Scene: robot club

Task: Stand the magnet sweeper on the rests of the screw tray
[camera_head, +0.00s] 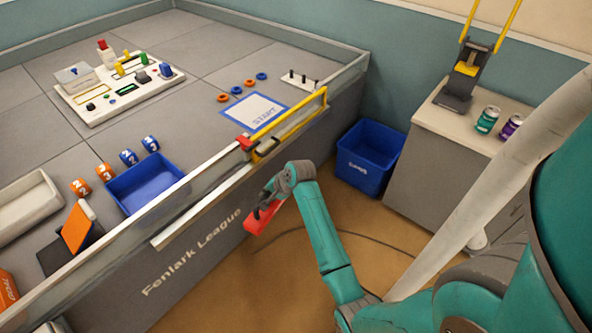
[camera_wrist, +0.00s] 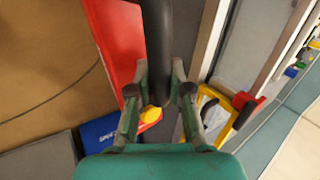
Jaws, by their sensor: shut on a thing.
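My gripper (camera_head: 268,205) is shut on a red tool with a dark round handle, which I take to be the magnet sweeper (camera_head: 260,220). It hangs in the air in front of the grey table's side, above the brown floor. In the wrist view, my gripper (camera_wrist: 158,95) has its fingers on either side of the dark handle. The sweeper's long red body (camera_wrist: 118,45) lies left of the handle, with a yellow knob at its near end. A pale, open tray (camera_head: 25,207) lies at the table's left; I cannot tell whether it is the screw tray. I make out no rests.
A clear rail edges the table, with a yellow bar frame (camera_head: 300,118) on it. A blue bin (camera_head: 148,184) and numbered rollers stand near the tray. A blue crate (camera_head: 368,158) stands on the floor beside a cabinet (camera_head: 430,165) holding cans. Floor below the gripper is mostly clear.

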